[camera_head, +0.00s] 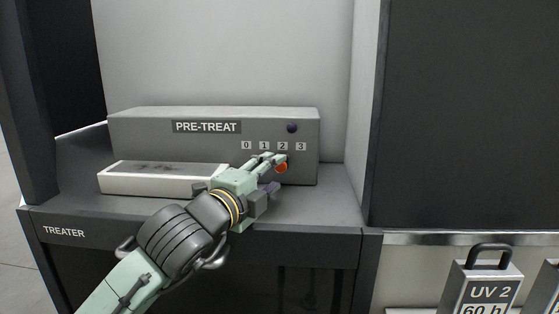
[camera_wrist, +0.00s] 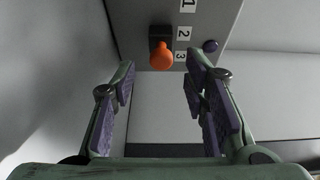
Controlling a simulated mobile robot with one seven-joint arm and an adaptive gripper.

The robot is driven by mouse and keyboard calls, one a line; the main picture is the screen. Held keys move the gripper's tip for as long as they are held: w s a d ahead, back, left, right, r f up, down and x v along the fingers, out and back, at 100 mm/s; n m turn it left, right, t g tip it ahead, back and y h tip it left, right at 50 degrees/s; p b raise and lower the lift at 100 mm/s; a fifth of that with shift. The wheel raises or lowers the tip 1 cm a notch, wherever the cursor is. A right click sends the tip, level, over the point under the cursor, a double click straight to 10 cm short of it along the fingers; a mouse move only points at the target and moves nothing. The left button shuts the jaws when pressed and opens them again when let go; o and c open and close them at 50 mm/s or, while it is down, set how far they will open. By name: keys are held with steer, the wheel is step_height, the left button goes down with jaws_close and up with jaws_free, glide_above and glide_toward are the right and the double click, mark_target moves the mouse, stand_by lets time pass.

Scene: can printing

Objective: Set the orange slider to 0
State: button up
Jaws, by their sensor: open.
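The orange slider (camera_head: 281,168) is a round orange knob on the front of the grey PRE-TREAT box (camera_head: 140,132). In the head view it sits below the number 2, under the row of labels 0, 1, 2, 3. In the wrist view the orange knob (camera_wrist: 161,57) stands out from a dark slot, beside the labels 2 and 3. My gripper (camera_head: 272,172) is in front of the box, close to the knob. In the wrist view its two fingers (camera_wrist: 160,80) are spread, with the knob ahead between their tips. I cannot tell whether a finger touches it. Part of the slot is hidden by my gripper.
A pale tray-like block (camera_head: 150,184) lies on the TREATER counter (camera_head: 330,205), left of my gripper. A dark round button (camera_head: 292,128) is on the box above the labels. Walls enclose the counter.

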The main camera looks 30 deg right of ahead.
mark_target(279, 168)
steer(key=shift+p+x, duration=0.5)
steer(key=shift+x, duration=1.9)
jaws_close()
steer(key=shift+a, duration=0.1)
